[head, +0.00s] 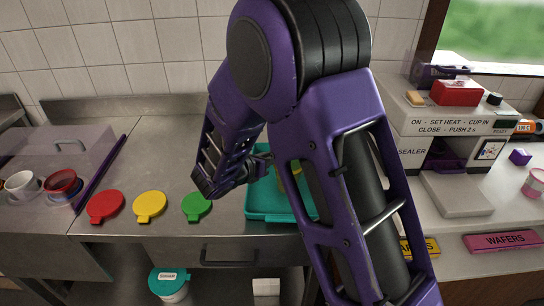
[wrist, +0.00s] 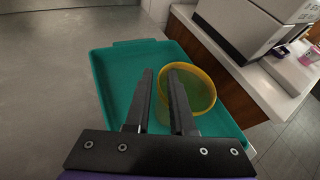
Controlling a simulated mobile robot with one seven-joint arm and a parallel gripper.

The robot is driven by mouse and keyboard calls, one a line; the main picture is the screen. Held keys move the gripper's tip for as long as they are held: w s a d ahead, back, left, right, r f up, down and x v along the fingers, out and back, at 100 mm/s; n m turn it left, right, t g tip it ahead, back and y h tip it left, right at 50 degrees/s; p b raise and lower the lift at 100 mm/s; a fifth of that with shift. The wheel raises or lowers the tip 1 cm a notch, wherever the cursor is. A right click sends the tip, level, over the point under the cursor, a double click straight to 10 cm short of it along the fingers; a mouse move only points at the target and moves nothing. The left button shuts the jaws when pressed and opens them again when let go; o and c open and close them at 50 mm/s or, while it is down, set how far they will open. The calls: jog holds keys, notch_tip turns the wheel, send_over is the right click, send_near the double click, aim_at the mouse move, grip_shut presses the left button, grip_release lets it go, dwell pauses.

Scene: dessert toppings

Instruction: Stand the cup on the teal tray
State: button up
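The cup (wrist: 203,82) is see-through with a yellow rim and shows over the right part of the teal tray (wrist: 112,75) in the wrist view. In the head view the cup (head: 300,172) is mostly hidden behind my arm, and the tray (head: 262,207) is partly covered. The cup looks upright; its base is hidden, so I cannot tell if it touches the tray. My gripper (wrist: 160,70) has a narrow gap between its fingers. The cup's left wall shows in that gap, and the right finger overlaps the cup. In the head view my gripper (head: 262,163) is left of the cup.
Red (head: 105,205), yellow (head: 150,205) and green (head: 196,206) lids lie left of the tray on the steel counter. A sealer machine (head: 455,125) stands on the right counter. Bare steel lies behind the lids. A teal-lidded tub (head: 169,283) is below the counter.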

jog(key=shift+o, duration=0.5)
jog(key=v, duration=1.2)
jog(key=shift+w+r, duration=0.1)
jog(key=shift+w, duration=0.05)
